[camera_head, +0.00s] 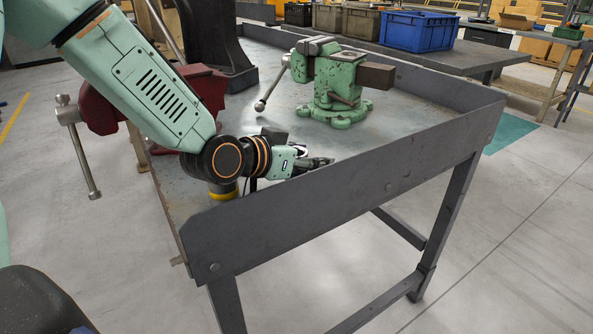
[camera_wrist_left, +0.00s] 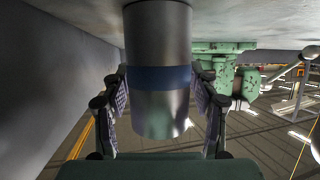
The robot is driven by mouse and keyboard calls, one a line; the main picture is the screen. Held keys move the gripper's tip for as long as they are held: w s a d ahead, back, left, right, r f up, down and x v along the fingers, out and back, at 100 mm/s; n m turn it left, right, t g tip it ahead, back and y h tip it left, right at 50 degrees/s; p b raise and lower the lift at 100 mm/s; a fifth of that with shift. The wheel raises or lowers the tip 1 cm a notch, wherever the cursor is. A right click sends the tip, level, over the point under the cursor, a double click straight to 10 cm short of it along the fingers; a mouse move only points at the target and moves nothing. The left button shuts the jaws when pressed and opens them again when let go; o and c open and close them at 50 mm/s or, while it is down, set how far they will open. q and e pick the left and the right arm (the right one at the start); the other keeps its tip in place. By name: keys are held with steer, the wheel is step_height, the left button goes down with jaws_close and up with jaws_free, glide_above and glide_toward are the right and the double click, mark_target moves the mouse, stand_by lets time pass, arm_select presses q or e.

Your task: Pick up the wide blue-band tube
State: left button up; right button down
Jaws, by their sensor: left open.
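The wide blue-band tube (camera_wrist_left: 160,50) is a grey metal cylinder with a dark blue band around it. It fills the middle of the left wrist view, which shows the bench upside down, and its end meets the bench top. My left gripper (camera_wrist_left: 160,92) is open, with one finger on each side of the tube near the band and a narrow gap on both sides. In the head view my left gripper (camera_head: 316,163) is low over the bench behind the front rim, and I cannot make out the tube there. My right gripper is not in view.
The metal bench has a raised grey rim (camera_head: 350,185) close to my gripper. A green vise (camera_head: 335,85) stands behind it. A red vise (camera_head: 190,95) and a yellow-banded object (camera_head: 224,194) are partly hidden by my arm. A blue crate (camera_head: 418,30) sits on a far table.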

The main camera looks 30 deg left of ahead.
arm_select(q)
steer(key=shift+c, duration=0.3)
jaws_close()
steer(key=shift+r, duration=0.1)
